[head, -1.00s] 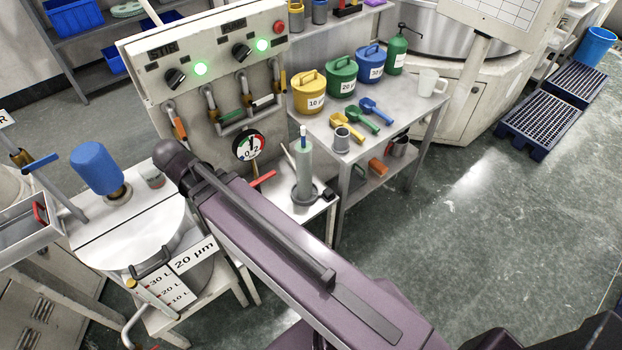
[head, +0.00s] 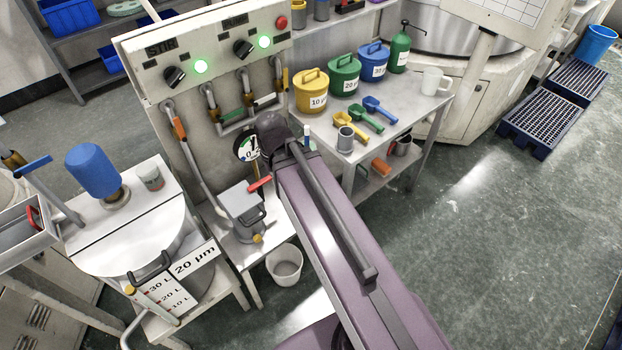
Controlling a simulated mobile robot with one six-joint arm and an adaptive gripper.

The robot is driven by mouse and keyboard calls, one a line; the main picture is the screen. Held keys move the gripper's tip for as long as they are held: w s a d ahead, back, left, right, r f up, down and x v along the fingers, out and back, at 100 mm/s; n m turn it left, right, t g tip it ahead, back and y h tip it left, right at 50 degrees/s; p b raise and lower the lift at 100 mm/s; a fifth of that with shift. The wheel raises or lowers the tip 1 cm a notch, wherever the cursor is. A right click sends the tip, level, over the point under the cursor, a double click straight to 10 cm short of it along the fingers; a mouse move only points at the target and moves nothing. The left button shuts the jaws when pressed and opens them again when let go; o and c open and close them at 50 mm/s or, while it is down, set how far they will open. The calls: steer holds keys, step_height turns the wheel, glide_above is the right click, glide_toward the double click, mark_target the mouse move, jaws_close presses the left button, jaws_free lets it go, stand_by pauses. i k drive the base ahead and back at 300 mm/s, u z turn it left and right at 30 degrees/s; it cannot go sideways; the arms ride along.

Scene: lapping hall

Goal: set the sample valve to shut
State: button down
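No label in view names the sample valve, so I cannot tell which handle belongs to it. A red lever (head: 260,184) sticks out below the panel, beside a grey box-shaped unit (head: 242,203) on a small stand. On the panel, pipes carry an orange handle (head: 179,128), a green handle (head: 232,115) and a white handle (head: 265,99). Another red handle (head: 34,217) is on the tray at the far left. My mauve arm reaches up from the bottom, its dark rounded joint in front of the panel's lower right. My gripper does not show.
A white-topped tank (head: 130,235) with a blue cylinder (head: 93,170) stands left. A white bucket (head: 285,265) is on the floor by the stand. A table (head: 415,105) with lidded pots and scoops is behind right. Open floor (head: 490,240) lies right.

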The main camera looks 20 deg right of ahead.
mark_target(285, 87)
steer(key=z, duration=0.25)
steer(key=k, duration=0.75)
steer(key=z, duration=0.5)
steer(key=k, duration=0.6)
steer(key=u, duration=0.15)
steer(key=i, duration=0.55)
steer(key=u, duration=0.5)
steer(key=i, duration=1.35)
steer(key=z, duration=0.4)
